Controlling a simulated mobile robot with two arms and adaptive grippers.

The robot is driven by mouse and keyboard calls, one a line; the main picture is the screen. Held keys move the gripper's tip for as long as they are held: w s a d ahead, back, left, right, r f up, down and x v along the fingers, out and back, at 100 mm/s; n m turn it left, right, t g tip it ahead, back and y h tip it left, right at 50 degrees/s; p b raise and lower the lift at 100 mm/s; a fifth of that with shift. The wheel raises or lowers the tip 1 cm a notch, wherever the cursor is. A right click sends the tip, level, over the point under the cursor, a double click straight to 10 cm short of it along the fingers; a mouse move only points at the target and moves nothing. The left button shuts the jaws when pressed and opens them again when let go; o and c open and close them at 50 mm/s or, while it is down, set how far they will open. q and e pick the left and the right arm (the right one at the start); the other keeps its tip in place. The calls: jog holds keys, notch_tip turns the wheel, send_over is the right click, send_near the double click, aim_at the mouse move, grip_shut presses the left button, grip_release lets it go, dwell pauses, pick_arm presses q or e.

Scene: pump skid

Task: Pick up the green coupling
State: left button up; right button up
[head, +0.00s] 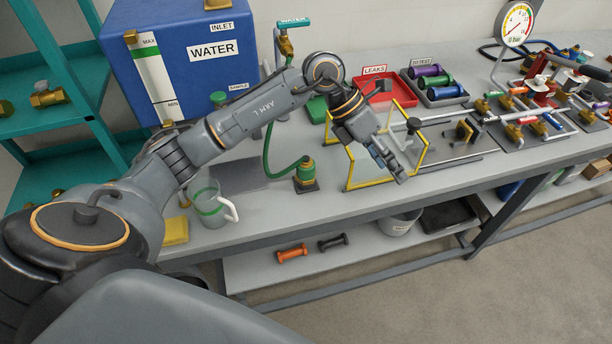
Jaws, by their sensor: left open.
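The green coupling (436,82) lies in a dark grey tray (451,102) at the back of the bench, between a purple coupling (428,71) and a blue coupling (445,92). My left gripper (397,172) is open and appears empty. It points down and to the right, over the yellow-framed guard (352,185) near the front of the bench. It is apart from the green coupling, which is further back and to the right. My right gripper is not in view.
A red LEAKS tray (399,97) stands left of the coupling tray. A pipe rig with a gauge (516,24) fills the right. A jug (206,205), green hose fitting (306,175) and blue water tank (190,85) are left. Orange (292,253) and black couplings (332,242) lie below.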

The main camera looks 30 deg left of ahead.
pick_arm(q)
jog(key=w+a+y, duration=0.1)
jog(key=a+y, duration=0.4)
jog(key=a, duration=0.6)
jog(key=r+n+g+y, duration=0.1)
jog(key=n+y, duration=0.1)
jog(key=y, duration=0.1)
send_over(306, 161)
jog(key=f, duration=0.2)
jog(key=f+p, duration=0.1)
jog(key=f, duration=0.2)
jog(key=f+p, duration=0.1)
jog(key=f, duration=0.1)
jog(key=shift+w+a+f, duration=0.15)
jog(key=shift+w, duration=0.2)
notch_tip(306, 161, down, 5)
jog(key=shift+a+r+p, duration=0.1)
jog(key=shift+p, duration=1.15)
jog(key=shift+f, duration=0.25)
jog(key=c, duration=1.4)
